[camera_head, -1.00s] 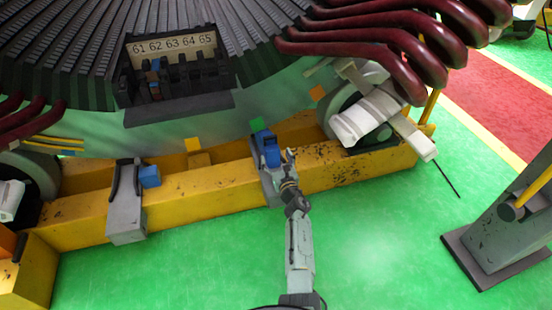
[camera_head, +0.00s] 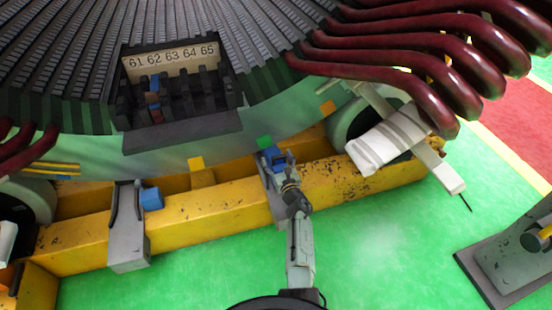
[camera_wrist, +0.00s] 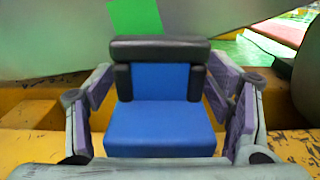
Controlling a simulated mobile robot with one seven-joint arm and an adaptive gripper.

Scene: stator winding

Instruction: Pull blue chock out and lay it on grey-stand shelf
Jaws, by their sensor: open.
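A blue chock (camera_wrist: 160,115) fills the middle of the wrist view, with a black padded frame around its upper part. In the head view the same chock (camera_head: 272,153) sits at a grey bracket (camera_head: 268,187) on the yellow beam, below a green square. My gripper (camera_wrist: 162,122) is open, with one finger on each side of the chock and gaps showing at both sides. In the head view my gripper (camera_head: 290,168) is at the chock's lower right and partly hides the bracket. A second blue block (camera_head: 151,198) is beside a grey stand (camera_head: 128,238) at the left.
The yellow beam (camera_head: 205,215) runs across under the large stator (camera_head: 90,60). A roller with a white part (camera_head: 390,140) is to the right. Another grey stand with a dark base (camera_head: 515,255) is at the right edge. Green floor is clear in front.

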